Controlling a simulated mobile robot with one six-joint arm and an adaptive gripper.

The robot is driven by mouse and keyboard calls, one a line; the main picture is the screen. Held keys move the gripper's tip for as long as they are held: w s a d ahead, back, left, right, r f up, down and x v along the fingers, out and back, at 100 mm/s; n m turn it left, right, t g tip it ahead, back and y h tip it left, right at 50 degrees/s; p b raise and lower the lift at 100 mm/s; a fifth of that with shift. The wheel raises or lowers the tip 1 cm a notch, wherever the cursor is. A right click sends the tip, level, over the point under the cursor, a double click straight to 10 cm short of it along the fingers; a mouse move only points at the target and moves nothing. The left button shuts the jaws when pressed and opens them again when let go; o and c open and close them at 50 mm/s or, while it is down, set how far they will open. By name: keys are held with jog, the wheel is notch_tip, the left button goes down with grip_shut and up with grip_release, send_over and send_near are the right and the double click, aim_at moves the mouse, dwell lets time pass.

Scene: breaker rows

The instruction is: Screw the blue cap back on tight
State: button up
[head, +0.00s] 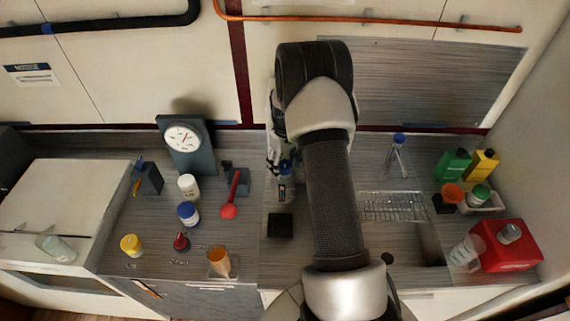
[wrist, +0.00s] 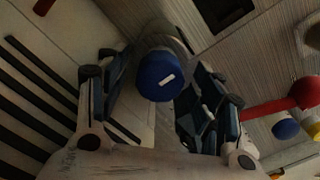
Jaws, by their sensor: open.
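A blue cap (wrist: 160,77) with a white bar mark shows in the wrist view, between the two fingers of my gripper (wrist: 160,105). My gripper is open, with a finger on either side of the cap and visible room at the sides. A pale greyish body shows partly behind the cap; I cannot tell how tightly the cap sits on it. In the head view my gripper (head: 283,180) is over the middle of the counter, left of my arm. My arm and gripper mostly hide the cap there.
A blue-lidded jar (head: 188,215), a white jar (head: 188,186), a red-ended handle (head: 229,210) and an orange cup (head: 219,262) stand to the left. A black square (head: 280,225) lies in front of my gripper. A wire rack (head: 393,206) and a red canister (head: 507,247) are right.

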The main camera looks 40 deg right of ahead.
aim_at(285, 164)
jog(key=shift+r, duration=0.1)
notch_tip(285, 164, up, 12)
dwell(0.5)
jog(key=p, duration=0.4)
jog(key=shift+w+a, duration=0.1)
jog(key=shift+a, duration=0.05)
notch_tip(285, 164, down, 3)
jog(key=p, duration=0.5)
jog(key=shift+r+p, duration=0.2)
jog(key=shift+p, duration=0.2)
notch_tip(285, 164, down, 9)
jog(key=b, duration=0.5)
jog(key=shift+f+b, duration=0.2)
jog(key=shift+b, duration=0.2)
jog(key=shift+c, duration=0.5)
